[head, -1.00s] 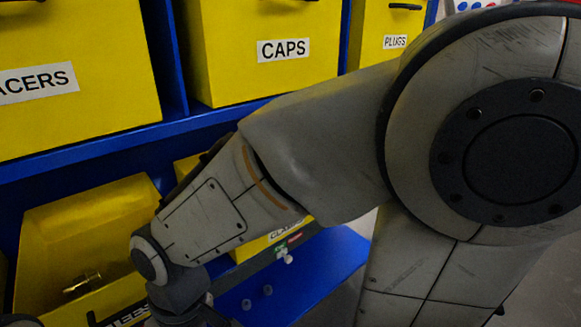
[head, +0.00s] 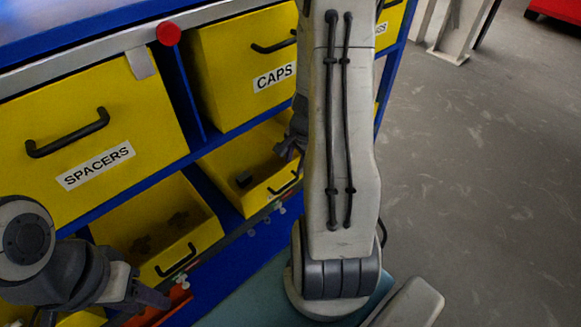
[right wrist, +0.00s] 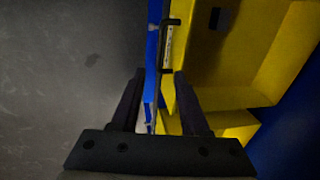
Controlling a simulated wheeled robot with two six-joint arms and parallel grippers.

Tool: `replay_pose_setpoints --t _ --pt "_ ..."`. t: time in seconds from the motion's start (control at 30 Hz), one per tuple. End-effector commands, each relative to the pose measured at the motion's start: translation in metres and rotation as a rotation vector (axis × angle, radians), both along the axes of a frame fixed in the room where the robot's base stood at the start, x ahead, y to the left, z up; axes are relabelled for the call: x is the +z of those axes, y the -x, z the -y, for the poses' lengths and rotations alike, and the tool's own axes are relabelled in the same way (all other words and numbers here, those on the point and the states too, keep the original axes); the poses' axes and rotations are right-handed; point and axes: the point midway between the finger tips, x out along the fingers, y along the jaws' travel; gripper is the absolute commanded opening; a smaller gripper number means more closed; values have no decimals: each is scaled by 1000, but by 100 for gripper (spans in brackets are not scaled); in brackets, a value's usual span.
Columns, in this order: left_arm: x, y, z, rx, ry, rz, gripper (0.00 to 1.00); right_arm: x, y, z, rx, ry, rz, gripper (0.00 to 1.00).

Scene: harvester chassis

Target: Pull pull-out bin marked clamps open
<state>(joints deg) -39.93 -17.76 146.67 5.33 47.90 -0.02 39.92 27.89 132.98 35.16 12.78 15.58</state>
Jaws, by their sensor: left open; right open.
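In the head view, a yellow lower bin (head: 228,165) sits below the CAPS bin, with its inside and a dark piece (head: 244,180) showing. Its front has a dark handle (head: 285,184); its label is not readable now. My right gripper (head: 289,147) is at this bin's right end, partly hidden by my arm. In the right wrist view, the right gripper (right wrist: 157,95) is open and empty, its fingers apart, with the bin's dark handle (right wrist: 168,45) beyond the fingertips and not held. My left gripper (head: 140,298) is open at the lower left, in front of the neighbouring lower bin.
The neighbouring lower bin (head: 208,232) is open, with brownish pieces inside. Above are the closed SPACERS bin (head: 150,130) and CAPS bin (head: 225,50). A red knob (head: 168,33) is on the rack's top rail. Grey floor (head: 470,180) is clear at the right.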

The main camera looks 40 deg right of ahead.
Motion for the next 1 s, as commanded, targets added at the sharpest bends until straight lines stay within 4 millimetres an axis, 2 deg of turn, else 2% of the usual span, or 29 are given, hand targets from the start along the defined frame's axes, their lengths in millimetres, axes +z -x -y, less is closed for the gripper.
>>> replay_pose_setpoints --t 0.17,0.4,0.6,0.77,1.0 --pt "-13 0 0 0 -1 -1 50 -21 -1 3 -15 -1 -2 45" --pt "-43 0 0 0 -1 -1 50 -67 -10 2 -11 0 -3 45" --pt "-60 0 0 0 -1 -1 50 -94 -16 2 -10 0 -1 45" --pt "-65 0 0 0 0 0 50 -103 -19 2 -10 1 -1 45" --pt "-65 0 0 0 0 0 50 -103 -19 2 -9 1 -1 45"
